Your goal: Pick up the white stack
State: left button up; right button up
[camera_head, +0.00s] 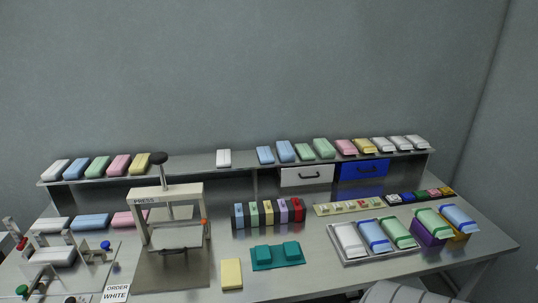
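Several white stacks are in view, and I cannot tell which one the task means. One white stack (224,158) lies alone near the middle of the shelf. Another white stack (56,169) lies at the shelf's left end, and several more (397,143) lie at its right end. A white stack (348,240) lies in the left of the metal tray (383,259). White pieces also lie in the press (177,238) and on the left fixture (52,257). Neither gripper is identifiable; a grey rounded part at the bottom edge seems to be mine.
The press frame (165,195) stands tall at the left-centre. A card (116,293) reads "ORDER WHITE". A yellow block (231,273), a teal holder (277,256) and a row of coloured blocks (268,213) stand mid-table. Drawers (306,176) hang under the shelf. Purple and gold boxes stand right.

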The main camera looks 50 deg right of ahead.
aim_at(224, 159)
jog(key=z, duration=1.65)
